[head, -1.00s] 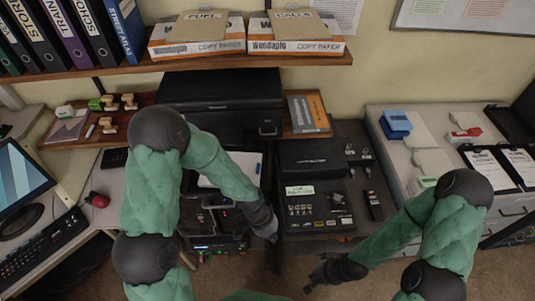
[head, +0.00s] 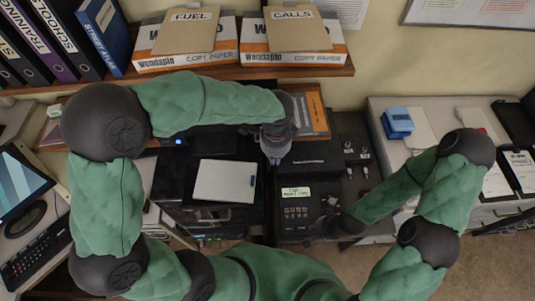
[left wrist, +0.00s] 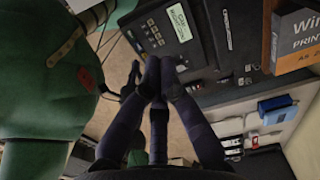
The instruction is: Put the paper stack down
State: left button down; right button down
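A white paper stack (head: 225,181) with a small blue mark near its right edge lies flat on the black machine (head: 175,185) left of centre in the head view. My left gripper (head: 275,157) is to the right of the stack and apart from it, over the dark console. In the left wrist view, its fingers (left wrist: 160,77) come together at the tips with nothing visible between them. My right gripper (head: 325,225) is low over the front of the console, small and dark, so its fingers cannot be made out. It is apart from the paper stack.
The console (head: 297,211) has a keypad and a pale label. Above is a wooden shelf (head: 200,80) with copy paper packs, folders and binders. At the right, a grey cabinet top holds a blue device (head: 397,122). A monitor (head: 22,190) and keyboard (head: 35,245) are at left.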

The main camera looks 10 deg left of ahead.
aim_at(249, 177)
jog(key=shift+s+f, duration=0.15)
jog(key=shift+s, duration=0.05)
pick_arm(q)
jog(key=s+a+f, duration=0.1)
jog(key=a+f, duration=0.3)
jog(key=f, duration=0.5)
jog(key=shift+s+f, duration=0.3)
jog(key=shift+s, duration=0.1)
pick_arm(e)
jog(key=shift+r, duration=0.35)
pick_arm(q)
jog(key=a, duration=0.2)
jog(key=s+a, duration=0.1)
jog(key=a, duration=0.1)
jog(key=shift+s+a, duration=0.1)
jog(key=shift+s, duration=0.05)
